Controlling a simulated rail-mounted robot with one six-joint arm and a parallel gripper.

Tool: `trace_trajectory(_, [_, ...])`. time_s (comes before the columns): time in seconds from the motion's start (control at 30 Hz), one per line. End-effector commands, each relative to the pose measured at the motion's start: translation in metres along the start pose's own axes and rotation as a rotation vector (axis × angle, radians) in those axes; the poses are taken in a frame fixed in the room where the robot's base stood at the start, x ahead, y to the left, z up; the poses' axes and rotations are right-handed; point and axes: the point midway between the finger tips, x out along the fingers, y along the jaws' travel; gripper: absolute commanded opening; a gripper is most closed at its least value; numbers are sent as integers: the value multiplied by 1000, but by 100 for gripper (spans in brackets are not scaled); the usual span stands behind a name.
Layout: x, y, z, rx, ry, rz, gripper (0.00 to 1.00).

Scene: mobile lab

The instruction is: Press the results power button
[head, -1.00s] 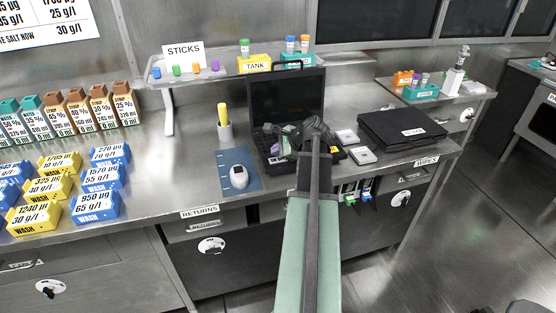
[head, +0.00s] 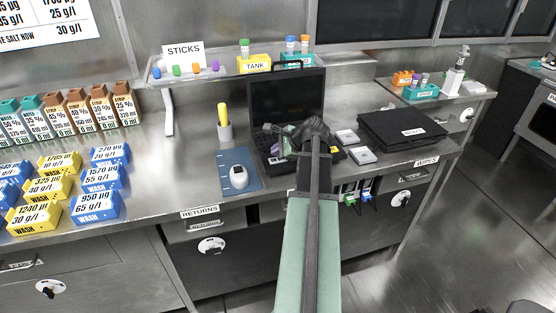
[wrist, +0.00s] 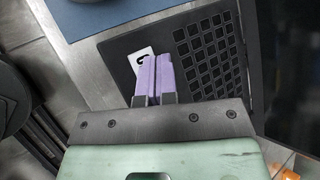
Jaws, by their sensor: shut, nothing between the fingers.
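An open black case-like device (head: 286,96) stands on the steel counter, its screen lid upright and dark. Its base carries a grid of black keys (wrist: 207,48) in the wrist view. A small pale plate with a dark mark (wrist: 139,57), possibly the power button, lies beside the keys. My gripper (wrist: 154,60) is shut and empty, its purple fingers together over the base. The fingertips are right beside the pale plate and partly cover it. I cannot tell whether they touch it. In the head view my arm hides much of the base.
A blue board (head: 222,168) with a white handheld device (head: 239,176) lies left of the case. A cup with a yellow tool (head: 224,131) stands behind it. Small grey boxes (head: 362,155) and a closed black case (head: 402,128) are to the right.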

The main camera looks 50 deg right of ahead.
Motion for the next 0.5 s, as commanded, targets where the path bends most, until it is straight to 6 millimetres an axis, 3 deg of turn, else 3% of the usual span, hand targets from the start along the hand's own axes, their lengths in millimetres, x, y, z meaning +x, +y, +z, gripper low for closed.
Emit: trace_trajectory(0.5, [6, 4, -4, 0, 0, 0, 0])
